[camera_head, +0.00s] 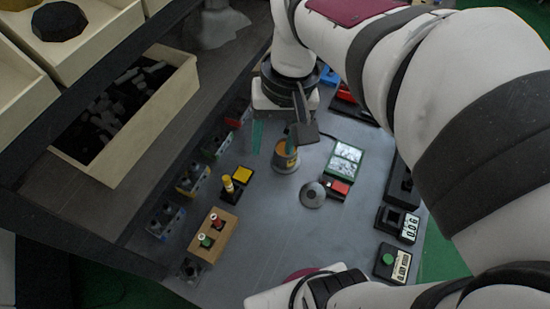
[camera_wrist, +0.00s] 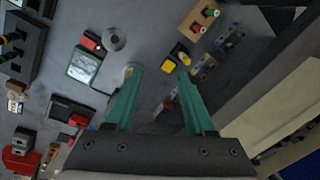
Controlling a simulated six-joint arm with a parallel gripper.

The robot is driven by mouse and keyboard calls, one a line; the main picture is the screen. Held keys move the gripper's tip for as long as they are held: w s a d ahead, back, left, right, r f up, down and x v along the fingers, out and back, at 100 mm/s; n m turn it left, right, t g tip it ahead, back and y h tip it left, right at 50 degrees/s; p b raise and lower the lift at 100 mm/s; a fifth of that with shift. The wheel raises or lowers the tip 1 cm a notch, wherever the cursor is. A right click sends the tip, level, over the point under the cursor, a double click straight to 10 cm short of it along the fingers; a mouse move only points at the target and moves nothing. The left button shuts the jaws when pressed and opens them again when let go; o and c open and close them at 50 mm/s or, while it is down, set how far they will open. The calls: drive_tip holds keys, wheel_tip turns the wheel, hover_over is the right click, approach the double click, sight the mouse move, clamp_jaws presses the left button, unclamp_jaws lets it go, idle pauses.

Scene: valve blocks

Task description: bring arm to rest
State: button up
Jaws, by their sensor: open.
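My gripper (camera_head: 291,142) hangs over the grey panel (camera_head: 300,236), near its far side. In the head view a round orange-topped part (camera_head: 285,163) shows just below the fingertips. Whether the fingers touch it cannot be told, as the gripper hides some of it. My arm comes in from the right and hides part of the panel.
The panel carries a yellow-button block (camera_head: 242,175), a wooden block with red and green knobs (camera_head: 213,235), a grey disc (camera_head: 312,195), a green-framed display (camera_head: 345,159) and black counter boxes (camera_head: 398,222). A shelf bin (camera_head: 160,113) of dark parts stands left.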

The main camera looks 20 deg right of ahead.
drive_tip(key=s+a+f+m, duration=0.1)
drive_tip(key=s+a+f, duration=0.1)
drive_tip(key=s, duration=0.4)
drive_tip(key=s+a+f+m, duration=0.1)
drive_tip(key=s+a+f, duration=0.1)
drive_tip(key=s, duration=0.4)
drive_tip(key=shift+s+f+m+g, duration=0.25)
drive_tip(key=shift+f+m+g, duration=0.05)
drive_tip(key=shift+f+m, duration=0.1)
drive_tip(key=shift+o, duration=0.5)
drive_tip(key=shift+w+d, duration=0.1)
drive_tip(key=o, duration=0.6)
drive_tip(key=shift+m+h, duration=0.3)
drive_tip(key=shift+m, duration=0.6)
drive_tip(key=w+d+r, duration=0.1)
drive_tip(key=w, duration=0.3)
drive_tip(key=w+d+r, duration=0.2)
drive_tip(key=w, duration=0.3)
drive_tip(key=w+d+r, duration=0.1)
drive_tip(key=w, duration=0.3)
drive_tip(key=shift+w+d+r, duration=0.25)
drive_tip(key=shift+d, duration=0.15)
drive_tip(key=shift+o, duration=0.2)
drive_tip(key=w+d+f+m, duration=0.2)
drive_tip(key=w+d, duration=0.4)
drive_tip(key=w, duration=0.5)
wheel_tip(320, 180, down, 8)
drive_tip(key=shift+s+d+h, duration=0.15)
drive_tip(key=shift+s+h, duration=0.1)
drive_tip(key=shift+h, duration=0.15)
